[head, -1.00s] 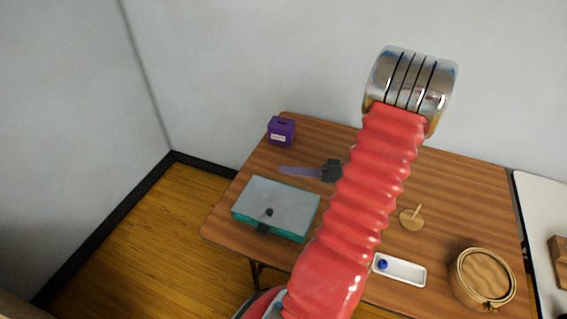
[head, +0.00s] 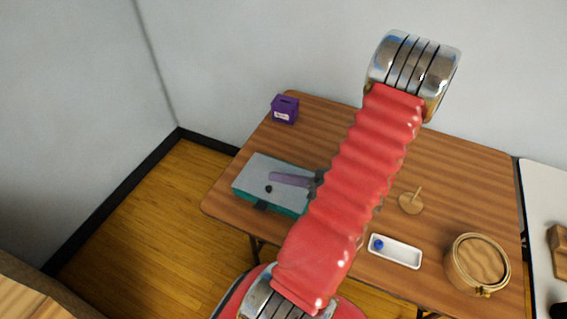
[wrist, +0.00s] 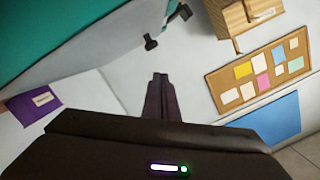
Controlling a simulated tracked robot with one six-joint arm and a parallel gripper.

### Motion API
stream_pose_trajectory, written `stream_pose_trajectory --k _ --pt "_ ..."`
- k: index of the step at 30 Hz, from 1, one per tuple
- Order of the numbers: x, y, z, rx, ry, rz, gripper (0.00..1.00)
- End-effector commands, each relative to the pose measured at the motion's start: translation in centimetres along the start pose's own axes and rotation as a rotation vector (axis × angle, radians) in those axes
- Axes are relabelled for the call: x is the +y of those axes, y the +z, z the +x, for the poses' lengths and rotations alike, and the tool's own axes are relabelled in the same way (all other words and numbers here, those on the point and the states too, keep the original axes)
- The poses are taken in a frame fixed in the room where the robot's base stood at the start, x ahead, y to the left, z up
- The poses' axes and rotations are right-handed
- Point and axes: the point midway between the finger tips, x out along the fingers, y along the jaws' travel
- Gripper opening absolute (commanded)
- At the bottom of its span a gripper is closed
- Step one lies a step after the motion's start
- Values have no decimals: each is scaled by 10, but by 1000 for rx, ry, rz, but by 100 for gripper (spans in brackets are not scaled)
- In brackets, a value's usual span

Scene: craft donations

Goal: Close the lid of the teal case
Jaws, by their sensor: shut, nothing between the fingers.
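The teal case (head: 286,206) stands at the left of the table. Its grey lid (head: 258,168) lies over the teal body; I cannot tell whether a small gap remains. A dark knob (head: 268,189) is on the lid, and a dark latch (head: 261,206) is at the front edge. My gripper (head: 272,178) is shut and empty, its purple fingers appearing over the lid and pointing left; their height above it is unclear. In the wrist view my fingertips (wrist: 160,78) are together, below the knob (wrist: 150,43) in the picture, with the teal body (wrist: 60,28) at upper left.
A purple box (head: 285,109) stands at the far left corner of the table (head: 450,165). A wooden spindle (head: 411,203), a white tray (head: 395,260) with a blue ball (head: 378,244), and a round basket (head: 478,262) are to the right.

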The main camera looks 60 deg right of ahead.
Motion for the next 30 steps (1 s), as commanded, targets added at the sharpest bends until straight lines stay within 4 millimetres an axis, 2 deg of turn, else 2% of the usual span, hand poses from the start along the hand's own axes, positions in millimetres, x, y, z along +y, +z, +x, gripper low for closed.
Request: stream_pose_trajectory --k 6,12,30 --pt "3 22 3 2 1 3 0" --pt "6 34 4 2 3 2 0" --pt "7 42 5 -3 2 6 0"
